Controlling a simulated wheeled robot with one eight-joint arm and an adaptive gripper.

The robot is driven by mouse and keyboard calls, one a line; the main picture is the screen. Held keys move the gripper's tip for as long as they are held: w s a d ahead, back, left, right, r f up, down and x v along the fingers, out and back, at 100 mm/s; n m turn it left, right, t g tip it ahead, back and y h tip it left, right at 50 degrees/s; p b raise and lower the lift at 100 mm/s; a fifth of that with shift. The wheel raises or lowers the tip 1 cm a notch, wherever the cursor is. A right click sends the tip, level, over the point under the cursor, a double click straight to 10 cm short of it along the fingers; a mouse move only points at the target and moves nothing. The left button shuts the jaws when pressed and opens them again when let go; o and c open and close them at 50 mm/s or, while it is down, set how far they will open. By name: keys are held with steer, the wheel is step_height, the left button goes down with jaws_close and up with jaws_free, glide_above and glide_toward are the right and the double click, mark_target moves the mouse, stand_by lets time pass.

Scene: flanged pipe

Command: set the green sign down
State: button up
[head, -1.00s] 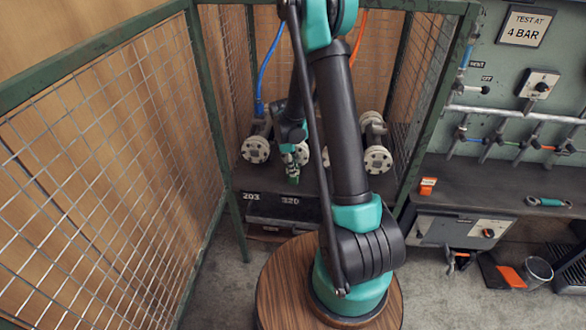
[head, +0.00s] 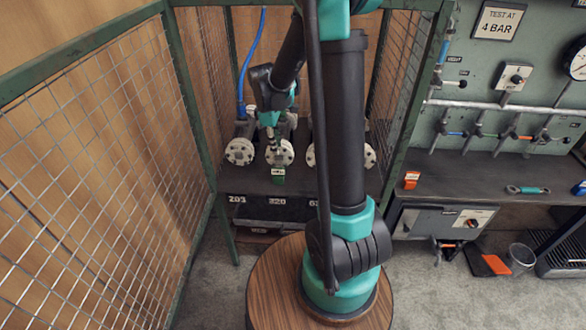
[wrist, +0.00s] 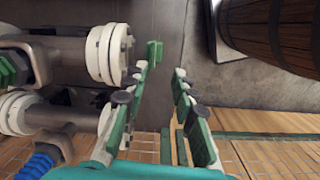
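The green sign (head: 278,176) stands on the dark bench near its front edge, above the painted number 320. It is small, and its lettering is too small to read. In the wrist view the sign (wrist: 154,52) lies just beyond my fingertips, with bare bench around it. My gripper (head: 274,152) is above and behind the sign in the head view, in front of the middle pipe flange. In the wrist view my gripper (wrist: 161,72) has its two fingers spread apart, with nothing between them.
White bolted flanges (head: 239,152) on dark pipes stand behind the sign; one flange (wrist: 108,53) is close beside my left finger in the wrist view. A mesh fence (head: 95,170) closes the left side. A round wooden stool-like top (head: 270,290) is in front.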

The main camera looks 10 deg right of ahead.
steer(key=s+d+m+t, duration=0.2)
steer(key=s+m, duration=0.4)
steer(key=s, duration=0.4)
steer(key=s+d+m+t+y, duration=0.1)
steer(key=s+d+m+t, duration=0.1)
steer(key=s+m, duration=0.4)
steer(key=s, duration=0.4)
steer(key=shift+s+d+m, duration=0.15)
steer(key=shift+d+m, duration=0.2)
steer(key=shift+m, duration=0.05)
